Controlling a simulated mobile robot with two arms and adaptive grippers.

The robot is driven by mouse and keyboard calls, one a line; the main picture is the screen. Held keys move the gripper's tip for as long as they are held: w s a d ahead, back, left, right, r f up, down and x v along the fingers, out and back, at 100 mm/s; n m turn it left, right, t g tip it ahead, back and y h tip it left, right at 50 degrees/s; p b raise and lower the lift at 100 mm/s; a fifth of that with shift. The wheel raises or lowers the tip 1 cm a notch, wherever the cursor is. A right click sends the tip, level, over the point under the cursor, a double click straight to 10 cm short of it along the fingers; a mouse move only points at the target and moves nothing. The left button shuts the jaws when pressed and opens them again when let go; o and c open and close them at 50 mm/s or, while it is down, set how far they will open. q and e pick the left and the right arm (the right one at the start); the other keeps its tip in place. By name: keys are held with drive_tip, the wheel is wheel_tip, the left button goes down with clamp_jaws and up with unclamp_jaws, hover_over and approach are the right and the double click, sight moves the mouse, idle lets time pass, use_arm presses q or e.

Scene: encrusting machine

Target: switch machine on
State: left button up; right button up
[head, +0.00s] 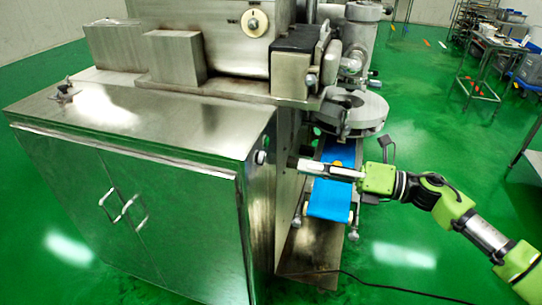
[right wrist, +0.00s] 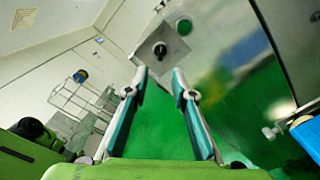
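The encrusting machine is a large steel unit, with a low steel cabinet (head: 120,140) at its left. A small round switch knob (head: 261,157) sits on the cabinet's right side, near the top edge. In the right wrist view a dark knob (right wrist: 160,49) on a grey panel shows just beyond my fingertips. My right gripper (head: 294,163) reaches in from the right and points at the knob, with a small gap between them. In the right wrist view its two fingers (right wrist: 160,74) are apart with nothing between them. My left gripper is in neither view.
A blue conveyor belt (head: 329,199) lies below my right gripper, under a round steel plate (head: 358,112). A beige dial (head: 254,23) is higher on the machine. A dark cable (head: 385,286) crosses the green floor. Carts (head: 490,60) stand far right.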

sight(261, 158)
drive_tip(key=p+x, duration=0.2)
drive_tip(key=x, duration=0.7)
drive_tip(key=shift+w+a, duration=0.2)
drive_tip(key=shift+a, duration=0.15)
drive_tip(key=shift+f, duration=0.1)
clamp_jaws()
